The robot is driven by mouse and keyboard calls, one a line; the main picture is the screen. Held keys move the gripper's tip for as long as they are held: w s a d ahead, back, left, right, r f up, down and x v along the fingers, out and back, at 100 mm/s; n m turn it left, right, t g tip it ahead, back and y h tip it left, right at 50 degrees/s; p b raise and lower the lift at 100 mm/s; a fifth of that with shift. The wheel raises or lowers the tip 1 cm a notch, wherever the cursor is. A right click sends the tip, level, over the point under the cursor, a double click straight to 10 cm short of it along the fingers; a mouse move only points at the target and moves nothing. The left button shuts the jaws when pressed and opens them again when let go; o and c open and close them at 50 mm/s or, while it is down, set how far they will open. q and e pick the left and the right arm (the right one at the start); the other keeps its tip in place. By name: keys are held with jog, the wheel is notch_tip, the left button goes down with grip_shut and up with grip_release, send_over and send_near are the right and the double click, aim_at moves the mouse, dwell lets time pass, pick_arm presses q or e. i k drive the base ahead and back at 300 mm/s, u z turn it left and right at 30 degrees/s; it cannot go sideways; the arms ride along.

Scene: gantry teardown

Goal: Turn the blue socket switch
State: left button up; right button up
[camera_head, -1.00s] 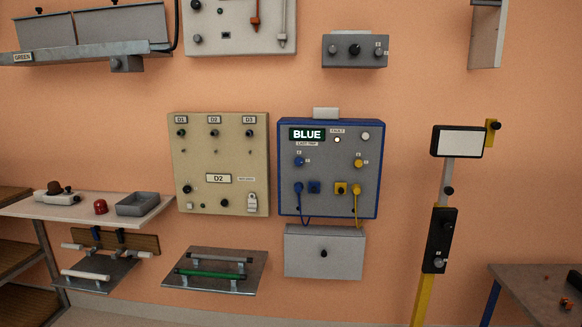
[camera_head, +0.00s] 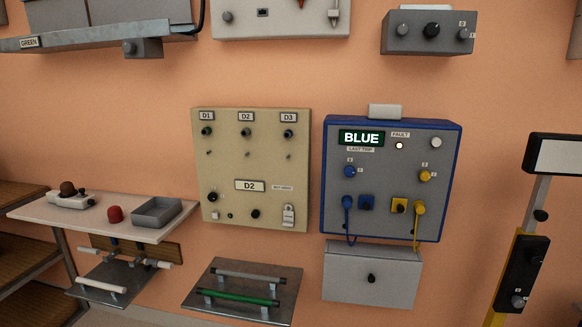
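The blue-framed panel (camera_head: 392,180) hangs on the wall right of centre, with a lit display (camera_head: 361,138) reading BLUE above the label LAST TRIP. A blue round knob (camera_head: 350,171) sits on its left side, and a yellow knob (camera_head: 425,176) on its right. Below are a blue socket (camera_head: 367,202) with a blue plug (camera_head: 347,203) beside it, and a yellow socket (camera_head: 399,206) with a yellow plug (camera_head: 419,208). A small light (camera_head: 399,146) under FAULT looks pale and lit. Neither gripper is in view.
A beige panel (camera_head: 250,160) marked D1, D2, D3 hangs to the left. A grey box (camera_head: 370,280) is below the blue panel. A white shelf (camera_head: 90,222) and a plate with green and grey bars (camera_head: 215,308) project at lower left. A yellow post (camera_head: 502,285) stands right.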

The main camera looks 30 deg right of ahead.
aim_at(349, 171)
jog(key=i, duration=0.9)
jog(key=z, duration=0.35)
